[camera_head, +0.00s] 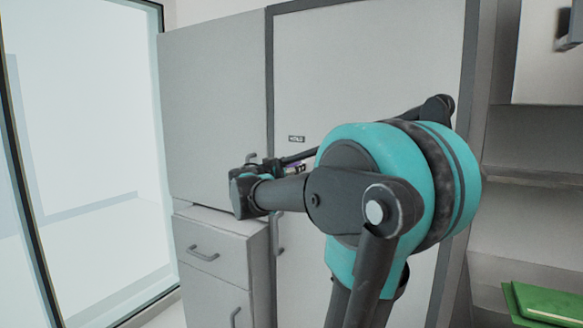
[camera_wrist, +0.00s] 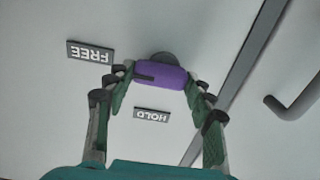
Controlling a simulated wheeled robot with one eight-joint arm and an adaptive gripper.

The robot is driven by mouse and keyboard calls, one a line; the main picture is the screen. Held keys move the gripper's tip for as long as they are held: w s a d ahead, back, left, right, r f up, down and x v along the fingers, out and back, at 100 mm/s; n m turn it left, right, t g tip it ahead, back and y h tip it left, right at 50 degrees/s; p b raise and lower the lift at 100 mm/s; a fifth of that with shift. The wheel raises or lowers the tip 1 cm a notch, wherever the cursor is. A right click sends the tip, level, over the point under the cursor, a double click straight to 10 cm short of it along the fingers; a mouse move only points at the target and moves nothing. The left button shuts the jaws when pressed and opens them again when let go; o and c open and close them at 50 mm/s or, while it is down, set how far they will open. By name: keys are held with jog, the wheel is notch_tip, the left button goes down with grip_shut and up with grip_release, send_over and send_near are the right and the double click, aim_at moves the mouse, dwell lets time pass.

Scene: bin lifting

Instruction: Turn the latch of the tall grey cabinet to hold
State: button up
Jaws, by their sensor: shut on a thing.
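The tall grey cabinet (camera_head: 370,60) stands behind my arm in the head view. Its purple latch (camera_wrist: 170,73) lies crosswise in the wrist view, with a dark line on it pointing left, nearer the direction of the FREE label (camera_wrist: 90,52) than of the HOLD label (camera_wrist: 152,117). The HOLD label also shows in the head view (camera_head: 296,139). My gripper (camera_wrist: 160,83) is shut on the latch, one finger at each end. In the head view my arm hides most of the gripper, and only a small purple bit shows.
A dark door edge and a bar handle (camera_wrist: 295,100) are right of the latch in the wrist view. In the head view, a low drawer unit (camera_head: 215,245) stands left, beside a glass panel (camera_head: 80,130). Shelves (camera_head: 530,175) and green items (camera_head: 545,303) are at right.

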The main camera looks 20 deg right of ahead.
jog(key=shift+n, duration=0.3)
jog(key=n, duration=1.2)
jog(key=shift+w+a+r+n, duration=0.15)
jog(key=shift+w+n, duration=0.05)
jog(key=shift+n, duration=0.2)
jog(key=shift+a+n, duration=0.1)
jog(key=shift+n, duration=2.2)
jog(key=o, duration=1.2)
jog(key=shift+c, duration=0.2)
jog(key=shift+a, duration=0.1)
